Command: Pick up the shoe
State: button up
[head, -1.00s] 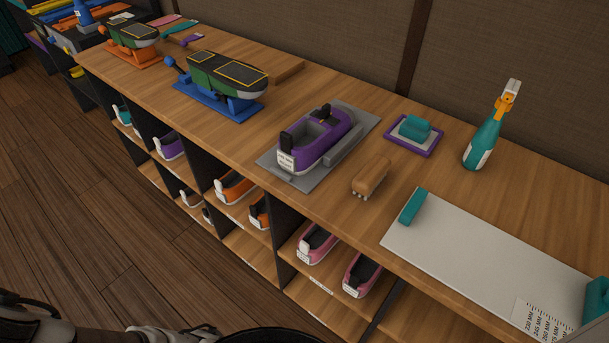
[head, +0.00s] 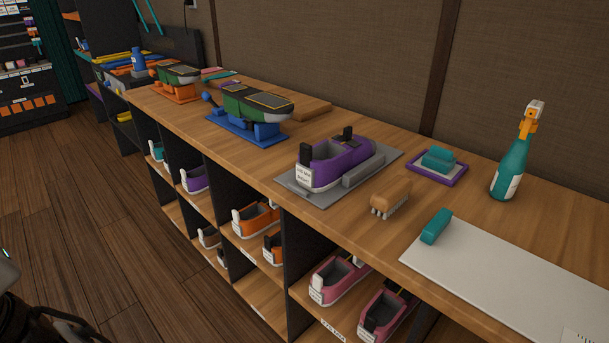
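A purple shoe (head: 340,163) with a white label on its heel sits on a grey plate (head: 296,189) on the wooden counter. More shoes stand in the cubbies below: a pink pair (head: 338,281), orange shoes (head: 256,219), a purple one (head: 195,179) and a teal one (head: 156,151). Which shoe the task means cannot be told from the picture. My gripper's fingertips are not in view. Only dark and grey parts, likely of my arm, show at the lower left, well apart from the shoes.
Green-topped devices on blue (head: 245,128) and orange bases stand farther left. The floor (head: 100,220) at left is clear.

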aim_at(321, 166)
jog(key=i+l+u, duration=0.15)
jog(key=l+u, duration=0.25)
jog(key=i+l+u, duration=0.1)
jog(key=l+u, duration=0.25)
